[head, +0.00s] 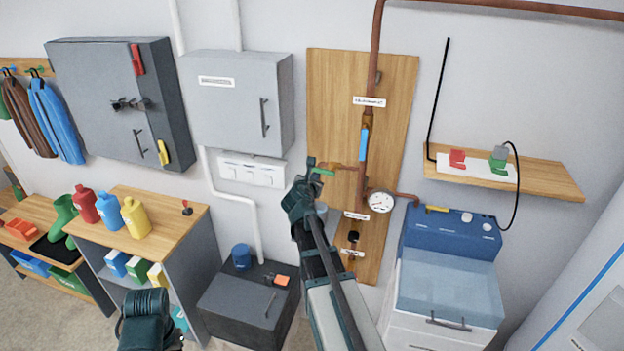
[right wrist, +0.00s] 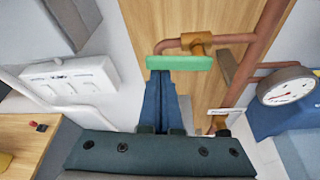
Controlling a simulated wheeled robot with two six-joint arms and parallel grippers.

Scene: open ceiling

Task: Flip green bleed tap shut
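The green bleed tap lever (head: 322,171) is on a short copper branch left of the vertical pipe on the wooden board. In the right wrist view the green lever (right wrist: 180,63) lies crosswise under a brass valve body (right wrist: 198,46). My right gripper (head: 311,165) is at the lever's left end. In the right wrist view its blue fingers (right wrist: 158,76) are together, with their tips at the lever's lower edge, left of its middle. I cannot tell whether they touch it. Of my left arm only a dark link shows at the bottom left; its fingers do not show.
A blue lever (head: 364,144) is on the vertical pipe. A round gauge (head: 380,201) sits right of the tap, below it. A grey cabinet (head: 238,105) and a white switch box (head: 251,171) are to the left. A blue-topped unit (head: 450,236) stands at right.

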